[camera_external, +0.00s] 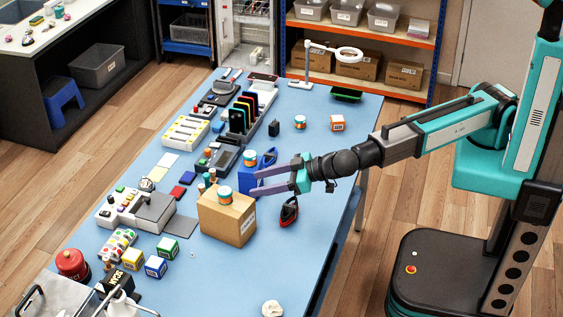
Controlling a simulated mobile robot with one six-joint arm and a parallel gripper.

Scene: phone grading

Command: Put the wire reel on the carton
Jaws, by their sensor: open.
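The brown carton (226,221) stands upright on the blue table, left of and below my gripper. A small round piece with teal, white and orange bands (225,195), which looks like the wire reel, rests on the carton's top. Similar banded pieces stand by the blue box (250,158) and farther back (300,122); the picture is too small to tell them apart surely. My gripper (256,182) is open, its purple fingers pointing left and spread. It appears empty, to the right of the banded piece on the carton and apart from it.
A blue box (246,181) stands just behind my fingers. A red and black item (289,211) lies right of the carton. Several coloured cubes (156,266) and a red canister (72,264) are at the front left. The table's front right is mostly clear.

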